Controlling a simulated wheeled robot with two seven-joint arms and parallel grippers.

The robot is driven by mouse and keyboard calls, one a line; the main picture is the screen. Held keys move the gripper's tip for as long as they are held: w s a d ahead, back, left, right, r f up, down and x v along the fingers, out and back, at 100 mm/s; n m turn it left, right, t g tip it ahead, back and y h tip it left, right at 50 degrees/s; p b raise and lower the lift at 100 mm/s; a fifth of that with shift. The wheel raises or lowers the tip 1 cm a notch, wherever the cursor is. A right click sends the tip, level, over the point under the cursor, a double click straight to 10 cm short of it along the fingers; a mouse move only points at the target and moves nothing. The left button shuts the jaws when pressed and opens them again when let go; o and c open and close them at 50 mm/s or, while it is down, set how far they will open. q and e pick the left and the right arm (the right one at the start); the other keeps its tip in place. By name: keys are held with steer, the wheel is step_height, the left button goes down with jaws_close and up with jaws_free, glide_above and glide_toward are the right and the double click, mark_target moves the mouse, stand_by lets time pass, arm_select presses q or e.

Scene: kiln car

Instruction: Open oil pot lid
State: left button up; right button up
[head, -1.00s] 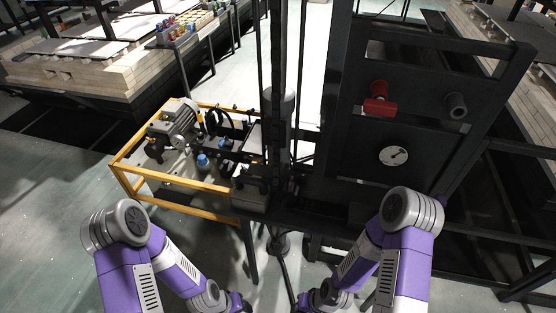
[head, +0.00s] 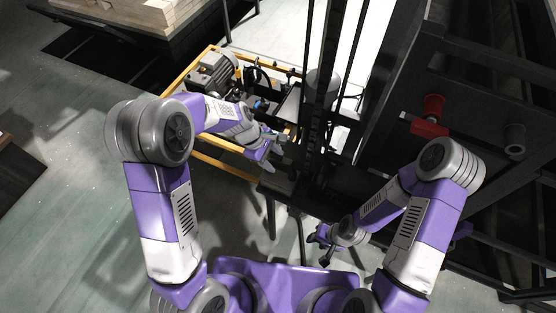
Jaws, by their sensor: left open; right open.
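A small blue-topped part (head: 262,104) shows inside the yellow-framed machine; it may be the oil pot with its lid, but it is mostly hidden behind my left arm and too small to tell. My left gripper (head: 277,152) is open and empty over the near right part of the machine, below and right of the blue part in the picture and apart from it. My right gripper (head: 318,248) is open and empty, low in front of the dark upright frame.
A grey motor (head: 212,72) sits in the yellow frame (head: 228,172). Dark posts (head: 322,120) stand right of it.

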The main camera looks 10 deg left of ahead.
mark_target(279, 164)
arm_select(q)
steer(key=shift+x, duration=2)
steer(key=shift+w, duration=0.1)
steer(key=shift+a, duration=0.1)
jaws_close()
